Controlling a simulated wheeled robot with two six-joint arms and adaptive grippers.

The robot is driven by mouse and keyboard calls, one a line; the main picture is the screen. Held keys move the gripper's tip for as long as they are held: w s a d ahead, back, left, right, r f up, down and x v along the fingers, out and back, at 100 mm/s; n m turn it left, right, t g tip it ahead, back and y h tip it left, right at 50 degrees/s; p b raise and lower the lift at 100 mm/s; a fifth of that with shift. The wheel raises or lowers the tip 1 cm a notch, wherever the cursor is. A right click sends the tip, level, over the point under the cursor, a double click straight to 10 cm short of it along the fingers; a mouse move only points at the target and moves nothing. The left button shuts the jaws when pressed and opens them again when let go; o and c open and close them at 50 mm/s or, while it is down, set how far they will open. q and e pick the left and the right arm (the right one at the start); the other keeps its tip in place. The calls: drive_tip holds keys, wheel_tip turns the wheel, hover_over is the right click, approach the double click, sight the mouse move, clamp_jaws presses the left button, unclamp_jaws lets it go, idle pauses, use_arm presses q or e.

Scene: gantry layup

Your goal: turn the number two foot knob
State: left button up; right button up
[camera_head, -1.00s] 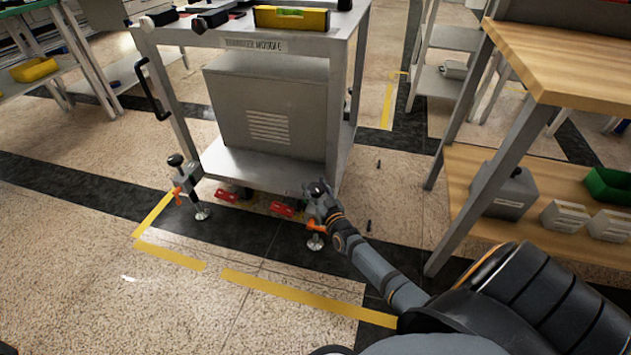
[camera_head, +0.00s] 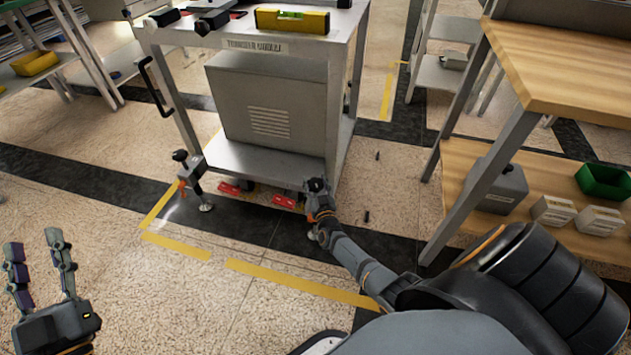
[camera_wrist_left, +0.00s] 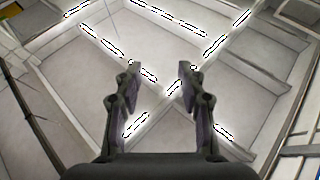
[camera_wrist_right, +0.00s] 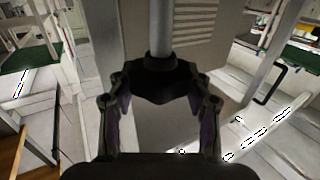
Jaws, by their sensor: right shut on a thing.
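The cart (camera_head: 258,154), labelled as a transfer module, stands on the floor with adjustable feet at its near corners. The left foot (camera_head: 193,180) has a dark knob on top and a round pad on the floor. My right gripper (camera_head: 317,190) is at the right near corner, shut on a black foot knob (camera_wrist_right: 167,80), which shows between the fingers in the right wrist view. In the head view the gripper mostly hides this knob. My left gripper (camera_head: 36,246) is open and empty at the lower left, above bare floor. I cannot read a number on either foot.
A yellow spirit level (camera_head: 292,21) lies on the cart top. Red pieces (camera_head: 284,201) sit under the cart's near edge. A wooden-topped bench (camera_head: 575,75) stands close on the right, with a green bin (camera_head: 604,182) on its shelf. The floor at front left is clear.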

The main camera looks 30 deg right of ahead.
drive_tip(key=m+g+h+p, duration=0.1)
drive_tip(key=h, duration=0.1)
drive_tip(key=shift+m+h, duration=0.3)
drive_tip(key=shift+m, duration=0.1)
use_arm(q)
wheel_tip(320, 180, down, 15)
drive_tip(key=g, duration=0.7)
drive_tip(key=shift+f+n, duration=0.15)
drive_tip(key=shift+n, duration=0.15)
use_arm(e)
drive_tip(key=shift+g+h, duration=0.3)
use_arm(q)
drive_tip(key=shift+s, duration=0.1)
use_arm(e)
drive_tip(key=o, duration=1.2)
drive_tip(key=shift+c, duration=0.2)
use_arm(q)
drive_tip(key=shift+d, duration=0.1)
use_arm(e)
drive_tip(key=shift+s, duration=0.1)
drive_tip(key=v, duration=1.2)
